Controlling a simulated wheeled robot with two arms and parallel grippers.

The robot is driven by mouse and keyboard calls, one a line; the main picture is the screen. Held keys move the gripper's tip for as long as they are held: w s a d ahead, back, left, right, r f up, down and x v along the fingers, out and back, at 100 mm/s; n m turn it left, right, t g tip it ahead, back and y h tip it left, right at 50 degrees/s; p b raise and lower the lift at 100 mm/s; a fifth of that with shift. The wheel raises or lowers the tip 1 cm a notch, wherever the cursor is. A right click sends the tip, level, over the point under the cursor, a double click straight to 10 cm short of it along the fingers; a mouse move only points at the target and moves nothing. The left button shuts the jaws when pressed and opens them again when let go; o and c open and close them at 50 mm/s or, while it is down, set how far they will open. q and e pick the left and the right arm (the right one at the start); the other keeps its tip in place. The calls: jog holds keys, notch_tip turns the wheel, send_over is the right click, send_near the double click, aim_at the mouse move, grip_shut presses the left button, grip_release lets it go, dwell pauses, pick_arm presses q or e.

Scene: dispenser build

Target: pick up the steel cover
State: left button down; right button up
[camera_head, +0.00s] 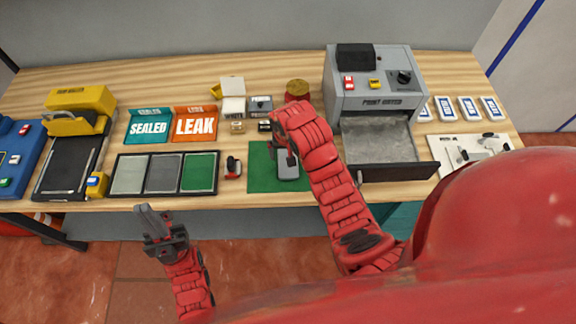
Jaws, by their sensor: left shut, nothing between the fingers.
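A grey, rounded, metal-looking piece (288,168), which looks like the steel cover, lies on the green mat (262,180) at the middle of the table. My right gripper (291,156) hangs over the upper end of this piece. The wrist hides part of the piece and most of the fingers, so I cannot tell whether they touch it or are open. My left gripper (146,215) is shut and empty, pointing up in front of the table's front edge, far left of the mat.
A black tray (165,193) with light grey, dark grey and green panels lies left of the mat. A small red-and-black item (233,168) sits between them. A grey machine (372,90) with an open drawer (392,172) stands to the right. Sealed and leak signs (194,124) lie behind the tray.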

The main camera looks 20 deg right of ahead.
jog(key=f+p, duration=0.1)
jog(key=f, duration=0.1)
jog(key=f+p, duration=0.1)
jog(key=shift+w+d+f, duration=0.15)
jog(key=shift+d+f, duration=0.05)
jog(key=shift+f, duration=0.2)
jog(key=shift+w+f, duration=0.1)
jog(key=shift+f, duration=0.4)
jog(key=c, duration=1.4)
jog(key=shift+c, duration=0.2)
